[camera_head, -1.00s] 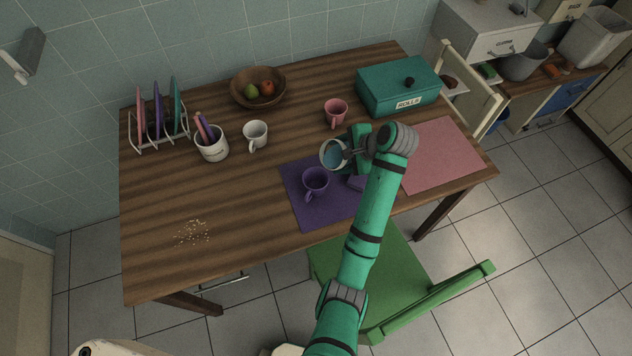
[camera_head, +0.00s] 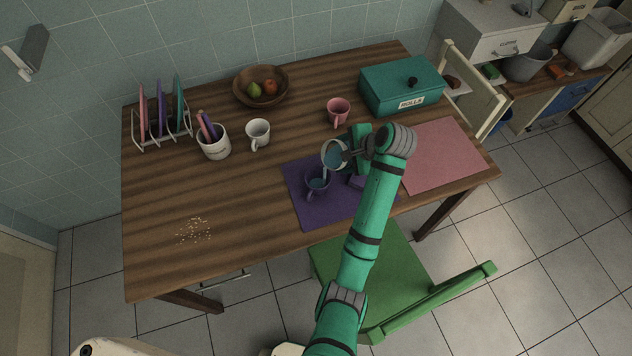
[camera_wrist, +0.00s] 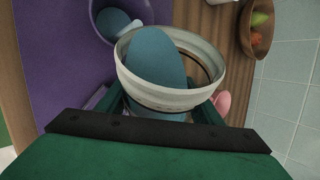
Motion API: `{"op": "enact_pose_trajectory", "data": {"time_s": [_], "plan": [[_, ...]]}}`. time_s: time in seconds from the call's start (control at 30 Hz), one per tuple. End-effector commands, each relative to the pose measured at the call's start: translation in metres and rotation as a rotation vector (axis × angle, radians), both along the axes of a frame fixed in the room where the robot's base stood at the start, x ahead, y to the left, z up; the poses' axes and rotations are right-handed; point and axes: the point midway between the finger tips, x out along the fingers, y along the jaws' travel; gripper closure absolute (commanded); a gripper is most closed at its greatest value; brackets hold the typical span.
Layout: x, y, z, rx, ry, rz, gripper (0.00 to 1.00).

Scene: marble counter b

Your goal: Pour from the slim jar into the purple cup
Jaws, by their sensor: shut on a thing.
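The purple cup (camera_head: 317,183) stands upright on the purple mat (camera_head: 297,205); blue liquid shows inside it, and the cup is also at the top of the wrist view (camera_wrist: 117,20). My gripper (camera_head: 350,150) is shut on the slim jar (camera_head: 334,153), a pale-rimmed vessel holding blue liquid. The jar is tilted with its mouth toward the cup, above and slightly right of it. A thin pale stream appears to run from its rim down into the cup. In the wrist view the jar's rim (camera_wrist: 165,103) fills the middle, with blue liquid at its lip.
A pink cup (camera_head: 338,110) and a white cup (camera_head: 258,133) stand behind. A teal rolls box (camera_head: 385,90) is at the back right, a pink mat (camera_head: 440,157) at right. Crumbs (camera_head: 194,231) lie front left. A green chair (camera_head: 390,265) stands at the front edge.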

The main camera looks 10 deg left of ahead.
Motion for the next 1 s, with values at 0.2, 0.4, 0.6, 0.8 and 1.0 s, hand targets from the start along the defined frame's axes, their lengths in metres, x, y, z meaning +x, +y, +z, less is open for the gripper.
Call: {"op": "enact_pose_trajectory", "data": {"time_s": [0.2, 0.4, 0.6, 0.8, 1.0], "plan": [[0.0, 0.005, 0.001, -0.005, -0.007, 0.009, 0.79], [0.0, 0.01, 0.0, -0.01, -0.014, 0.012, 0.79], [0.0, 0.009, 0.0, -0.015, -0.021, 0.011, 0.79], [0.001, 0.001, 0.0, -0.021, -0.026, -0.004, 0.79], [0.001, -0.001, 0.0, -0.028, -0.034, 0.003, 0.79]]}}
